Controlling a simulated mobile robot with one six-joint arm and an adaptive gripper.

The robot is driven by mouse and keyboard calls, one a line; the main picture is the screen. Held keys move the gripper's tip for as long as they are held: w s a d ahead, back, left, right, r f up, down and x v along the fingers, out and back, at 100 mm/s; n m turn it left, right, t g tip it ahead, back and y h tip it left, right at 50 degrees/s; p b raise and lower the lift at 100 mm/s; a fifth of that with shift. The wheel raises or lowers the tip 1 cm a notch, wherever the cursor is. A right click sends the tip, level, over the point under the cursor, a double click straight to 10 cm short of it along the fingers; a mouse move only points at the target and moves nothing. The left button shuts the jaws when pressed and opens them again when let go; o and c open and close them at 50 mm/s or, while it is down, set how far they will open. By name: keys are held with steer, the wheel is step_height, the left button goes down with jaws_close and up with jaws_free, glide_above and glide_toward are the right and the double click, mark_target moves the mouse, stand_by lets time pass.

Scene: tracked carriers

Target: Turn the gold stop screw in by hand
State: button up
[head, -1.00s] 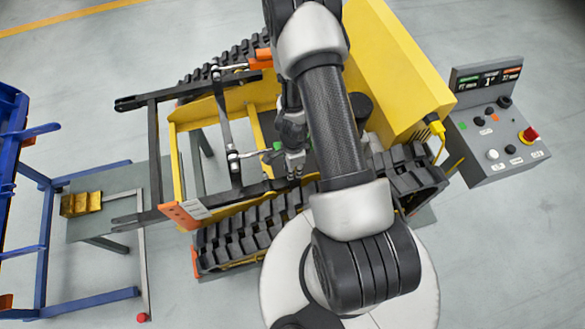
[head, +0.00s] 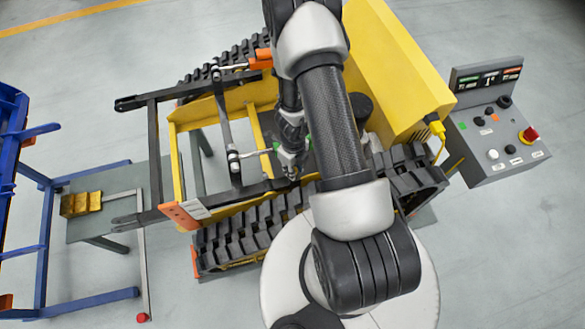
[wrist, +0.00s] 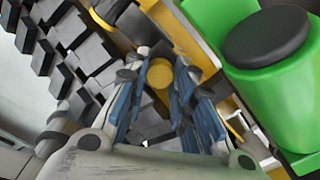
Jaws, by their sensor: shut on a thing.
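The gold stop screw (wrist: 160,73) shows as a round gold head in the wrist view, between the tips of my gripper's blue-padded fingers. My gripper (wrist: 161,78) is shut on it. In the head view my gripper (head: 291,172) points down inside the yellow tracked carrier (head: 400,60), close to the near track (head: 250,235). The screw is too small and too hidden to make out there. How deep it sits cannot be told.
A green cylinder with a black cap (wrist: 265,45) stands close to the right of my fingers in the wrist view. A dark lifting frame (head: 155,150) lies left of my gripper. A control box (head: 500,135) stands at right, a blue rack (head: 40,200) at left.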

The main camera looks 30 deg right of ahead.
steer(key=m, duration=0.8)
steer(key=shift+m, duration=0.3)
steer(key=o, duration=0.4)
steer(key=shift+m, duration=0.8)
steer(key=o, duration=0.6)
